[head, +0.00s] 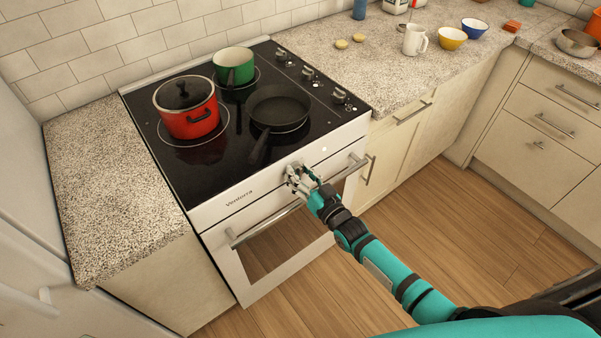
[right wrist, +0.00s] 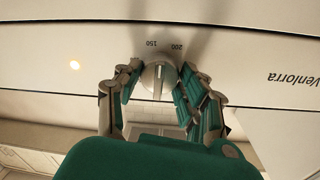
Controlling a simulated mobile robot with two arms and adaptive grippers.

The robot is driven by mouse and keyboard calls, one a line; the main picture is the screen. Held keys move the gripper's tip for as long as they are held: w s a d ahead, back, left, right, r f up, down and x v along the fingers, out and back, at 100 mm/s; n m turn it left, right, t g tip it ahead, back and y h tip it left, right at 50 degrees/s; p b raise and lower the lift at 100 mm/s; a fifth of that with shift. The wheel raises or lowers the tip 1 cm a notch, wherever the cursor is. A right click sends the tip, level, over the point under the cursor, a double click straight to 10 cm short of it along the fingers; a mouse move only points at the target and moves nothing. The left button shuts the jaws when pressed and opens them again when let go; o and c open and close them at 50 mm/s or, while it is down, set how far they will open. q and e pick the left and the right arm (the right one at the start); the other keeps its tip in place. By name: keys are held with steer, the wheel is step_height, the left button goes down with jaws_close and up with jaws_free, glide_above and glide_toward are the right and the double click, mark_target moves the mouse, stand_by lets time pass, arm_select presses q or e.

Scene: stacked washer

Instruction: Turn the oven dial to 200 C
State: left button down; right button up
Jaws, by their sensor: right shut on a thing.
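The oven dial (right wrist: 157,76) is a round metallic knob on the white front panel of the oven (head: 238,207). Upside-down marks 150 and 200 show just above it in the right wrist view. A ridge on the dial runs nearly straight up and down in the picture, its upper end between the two marks. My right gripper (head: 298,177) is shut on the dial, with a finger on each side in the right wrist view (right wrist: 160,82). In the head view the gripper largely hides the dial. My left gripper is out of view.
On the black cooktop stand a red pot (head: 187,107), a green pot (head: 233,68) and a dark pan (head: 279,107). Knobs (head: 309,73) line its right side. The oven door handle (head: 262,228) runs below the panel. The wooden floor (head: 450,225) in front is clear.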

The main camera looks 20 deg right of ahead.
steer(key=m, duration=0.4)
steer(key=shift+f+m+g, duration=0.1)
steer(key=shift+m+g, duration=0.2)
steer(key=shift+m, duration=0.1)
stand_by(0.5)
steer(key=o, duration=1.2)
steer(key=shift+c, duration=0.2)
steer(key=shift+s, duration=0.1)
steer(key=v, duration=1.2)
